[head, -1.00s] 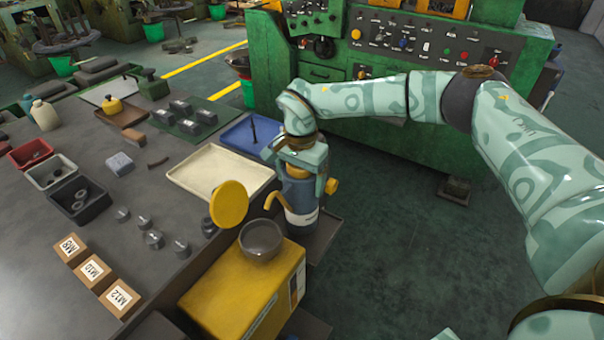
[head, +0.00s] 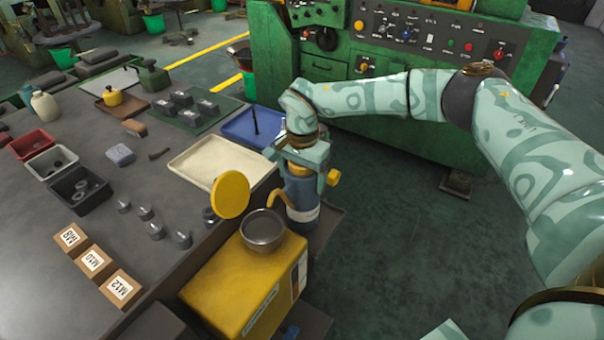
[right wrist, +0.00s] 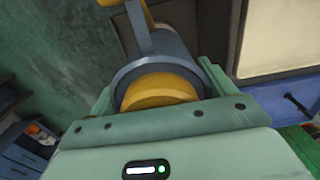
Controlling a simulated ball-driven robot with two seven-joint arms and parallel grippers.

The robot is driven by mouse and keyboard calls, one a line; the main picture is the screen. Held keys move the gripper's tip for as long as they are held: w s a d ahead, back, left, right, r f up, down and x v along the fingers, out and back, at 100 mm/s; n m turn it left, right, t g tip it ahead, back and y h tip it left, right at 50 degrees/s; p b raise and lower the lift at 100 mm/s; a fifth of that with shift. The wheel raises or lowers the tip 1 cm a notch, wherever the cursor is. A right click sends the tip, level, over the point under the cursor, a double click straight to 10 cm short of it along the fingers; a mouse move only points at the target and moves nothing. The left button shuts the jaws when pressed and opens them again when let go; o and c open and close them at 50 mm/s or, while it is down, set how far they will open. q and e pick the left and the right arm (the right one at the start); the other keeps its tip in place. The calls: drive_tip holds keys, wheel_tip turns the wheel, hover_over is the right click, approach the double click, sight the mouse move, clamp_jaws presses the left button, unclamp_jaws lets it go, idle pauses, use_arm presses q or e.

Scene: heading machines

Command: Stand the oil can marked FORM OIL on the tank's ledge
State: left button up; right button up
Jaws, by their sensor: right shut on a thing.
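My right gripper (head: 301,172) is shut on a blue oil can (head: 300,192) with a yellow spout and a white band. The can is roughly upright; its marking is too small to read. It is just behind the yellow tank (head: 235,290), which has a grey filler bowl (head: 263,231) and a raised yellow round lid (head: 230,194). A dark ledge (head: 328,220) shows beside the can's lower part. I cannot tell whether the can's base touches it. In the right wrist view the blue can (right wrist: 165,52) and its yellow top (right wrist: 158,90) sit between the jaws. My left gripper is out of view.
On the table to the left are a cream tray (head: 222,160), a blue tray (head: 246,130), part bins (head: 80,190), and labelled boxes (head: 95,262). A green machine (head: 400,110) stands behind. The floor (head: 420,250) right of the tank is clear.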

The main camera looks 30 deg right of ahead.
drive_tip(key=shift+f, duration=0.3)
drive_tip(key=o, duration=1.7)
wheel_tip(320, 180, up, 16)
drive_tip(key=shift+r+p, duration=0.15)
drive_tip(key=shift+p, duration=0.75)
